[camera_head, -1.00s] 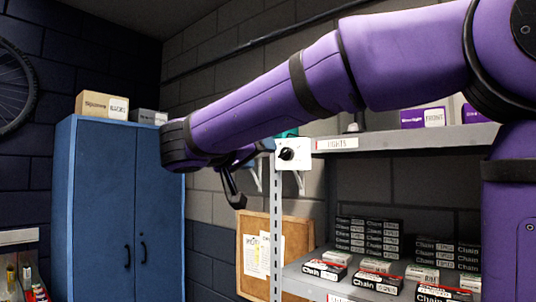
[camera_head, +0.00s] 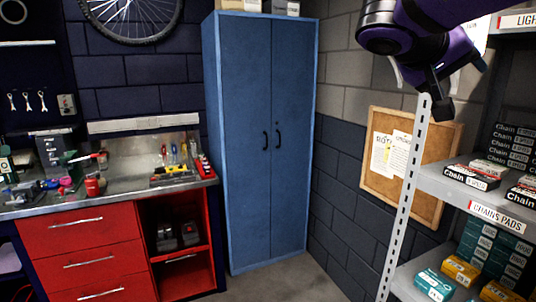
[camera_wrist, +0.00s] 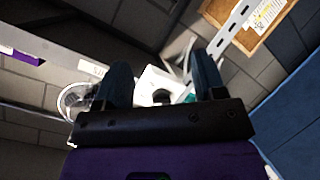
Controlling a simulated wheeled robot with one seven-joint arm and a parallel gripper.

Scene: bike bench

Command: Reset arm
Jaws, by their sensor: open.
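My arm is purple, with a dark wrist. My gripper (camera_head: 440,97) hangs at the upper right of the head view, in front of the shelf rack and the cork board. In the wrist view my gripper (camera_wrist: 160,75) shows two dark fingers spread apart. A white item with a black round part (camera_wrist: 158,88) shows between the fingers, behind them. Nothing is seen clamped between the fingers.
The shelf rack (camera_head: 408,200) with boxed chains and pads stands close on the right. A cork board (camera_head: 440,150) hangs behind it. A blue cabinet (camera_head: 235,150) stands mid-picture, shut. A red-drawered workbench (camera_head: 90,235) with tools is on the left. Floor shows between them.

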